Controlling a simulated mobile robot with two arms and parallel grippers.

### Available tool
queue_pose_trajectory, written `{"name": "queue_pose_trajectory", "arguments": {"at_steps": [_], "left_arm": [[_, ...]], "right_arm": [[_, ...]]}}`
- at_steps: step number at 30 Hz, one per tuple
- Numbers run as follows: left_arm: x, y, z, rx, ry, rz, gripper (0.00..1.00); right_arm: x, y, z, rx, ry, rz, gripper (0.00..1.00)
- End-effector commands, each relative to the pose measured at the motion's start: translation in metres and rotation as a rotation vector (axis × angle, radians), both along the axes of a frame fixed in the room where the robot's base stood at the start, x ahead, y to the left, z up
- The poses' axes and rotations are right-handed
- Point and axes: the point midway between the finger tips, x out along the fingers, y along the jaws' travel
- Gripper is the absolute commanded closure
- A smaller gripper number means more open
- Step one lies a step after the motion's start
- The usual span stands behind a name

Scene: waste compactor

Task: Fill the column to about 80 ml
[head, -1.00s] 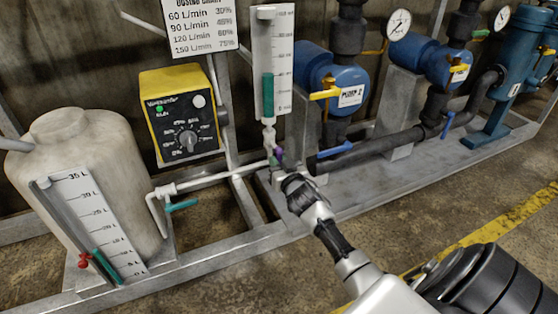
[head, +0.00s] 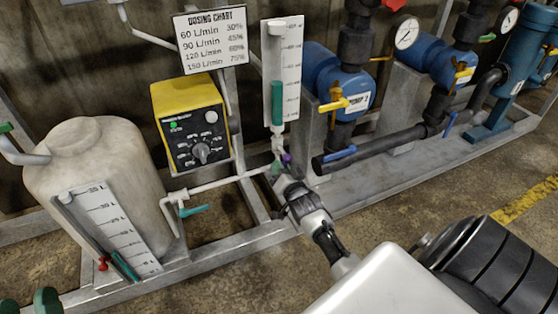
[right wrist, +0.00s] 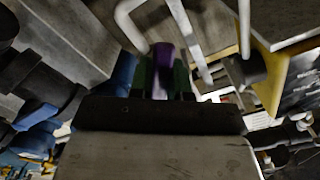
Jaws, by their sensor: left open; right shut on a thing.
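The clear column (head: 277,62) stands upright on a white scale plate in the head view. Its green liquid (head: 277,103) tops out a little below half the scale; the small numbers are hard to read. Below it is a small valve with a purple handle (head: 286,158). My right gripper (head: 284,170) is shut on this handle. The handle also shows between the green finger pads of my right gripper (right wrist: 164,75) in the right wrist view. My left gripper (head: 28,303) is open and empty at the bottom left corner, in front of the tank.
A white tank (head: 95,165) with a litre gauge (head: 118,235) stands at the left. A yellow dosing controller (head: 190,125) with a lit green lamp is beside the column, under a dosing chart (head: 210,40). A teal-handled valve (head: 194,210) sits on the white pipe. Blue pumps (head: 335,85) are at the right.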

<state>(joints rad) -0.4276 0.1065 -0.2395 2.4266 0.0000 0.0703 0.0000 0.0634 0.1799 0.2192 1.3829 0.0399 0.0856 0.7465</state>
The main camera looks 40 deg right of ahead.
Motion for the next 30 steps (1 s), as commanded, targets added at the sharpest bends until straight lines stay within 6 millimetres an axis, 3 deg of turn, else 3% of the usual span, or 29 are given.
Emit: {"name": "queue_pose_trajectory", "arguments": {"at_steps": [5,11,21,30], "left_arm": [[0.010,0.004,-0.030,0.077,0.279,0.017,0.57],[0.009,0.010,-0.065,0.147,0.552,0.032,0.57],[-0.020,0.028,-0.118,0.253,0.993,0.058,0.57],[-0.047,0.039,-0.141,0.306,1.231,0.071,0.57]], "right_arm": [[-0.006,0.003,0.004,0.092,-0.019,0.000,1.00],[-0.008,0.006,0.007,0.204,-0.045,0.000,1.00],[-0.007,0.011,0.016,0.472,-0.110,0.000,1.00],[-0.006,0.014,0.023,0.717,-0.170,0.000,1.00]]}}
